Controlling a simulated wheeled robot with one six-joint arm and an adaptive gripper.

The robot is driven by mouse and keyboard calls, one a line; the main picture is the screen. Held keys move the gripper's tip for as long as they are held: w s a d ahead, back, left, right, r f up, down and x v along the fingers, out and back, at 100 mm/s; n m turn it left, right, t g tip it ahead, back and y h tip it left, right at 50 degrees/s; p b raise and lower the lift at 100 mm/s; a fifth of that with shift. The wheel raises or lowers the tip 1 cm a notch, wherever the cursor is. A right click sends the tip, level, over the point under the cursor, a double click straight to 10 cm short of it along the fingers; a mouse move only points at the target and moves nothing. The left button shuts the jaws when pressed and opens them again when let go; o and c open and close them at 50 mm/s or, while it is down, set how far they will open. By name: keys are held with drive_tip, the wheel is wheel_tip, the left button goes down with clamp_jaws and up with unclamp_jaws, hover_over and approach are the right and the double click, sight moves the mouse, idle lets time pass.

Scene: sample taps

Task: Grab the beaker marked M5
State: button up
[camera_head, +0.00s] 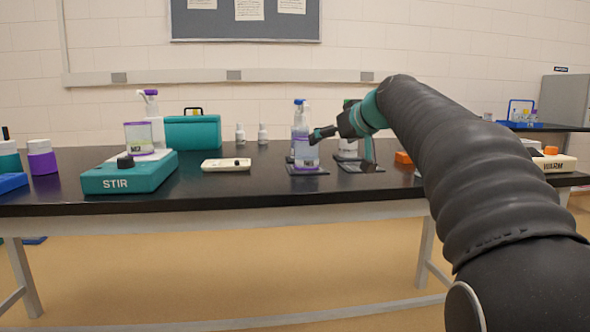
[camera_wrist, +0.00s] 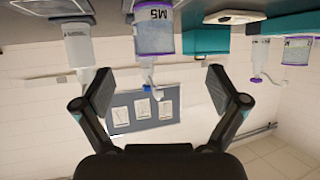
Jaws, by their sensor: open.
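One finger overlaps the beaker's right edge in the head view.
A blue-capped wash bottle (camera_head: 300,115) stands behind the beaker. Another clear vessel (camera_head: 348,149) is behind my gripper. A second labelled beaker (camera_head: 138,137) sits on the teal STIR unit (camera_head: 130,178). A white handheld device (camera_head: 226,164) and an orange block (camera_head: 403,158) lie nearby.

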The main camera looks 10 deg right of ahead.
sight(307, 146)
drive_tip(key=shift+t, duration=0.3)
drive_tip(key=x, duration=0.3)
drive_tip(key=r+x, duration=0.1)
drive_tip(key=x, duration=0.2)
drive_tip(key=w+d+x, duration=0.1)
drive_tip(key=x, duration=0.3)
drive_tip(key=shift+r+p, duration=0.3)
drive_tip(key=shift+p, duration=0.05)
drive_tip(key=shift+a+p+x, duration=0.1)
drive_tip(key=shift+p+x, duration=0.1)
drive_tip(key=shift+x, duration=1.1)
drive_tip(key=shift+a+p+x, duration=0.15)
drive_tip(key=shift+x, duration=1.1)
drive_tip(key=shift+s+f, duration=0.15)
drive_tip(key=shift+s, duration=0.05)
drive_tip(key=c, duration=1.3)
drive_tip(key=shift+c, duration=0.7)
